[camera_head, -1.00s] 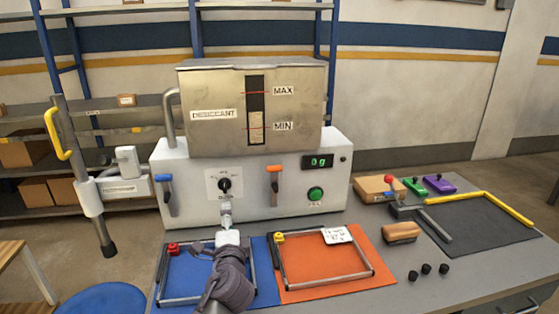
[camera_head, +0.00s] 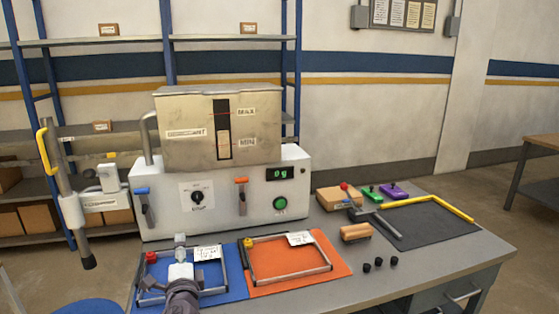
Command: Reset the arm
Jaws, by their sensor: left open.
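My left gripper (camera_head: 180,252) shows at the bottom of the head view, over the blue mat (camera_head: 232,288) and its metal frame. Its jaws are open, and I see nothing held in them. My dark wrist (camera_head: 184,297) is below it, at the picture's lower edge. The white dispenser machine (camera_head: 220,206) stands behind it, with a knob, a green button (camera_head: 280,204) and a display. The gripper appears in front of the machine, apart from its front panel. My right gripper is not in view.
An orange mat (camera_head: 335,262) with a metal frame lies to the right. A pole with a yellow handle (camera_head: 45,152) stands at the left.

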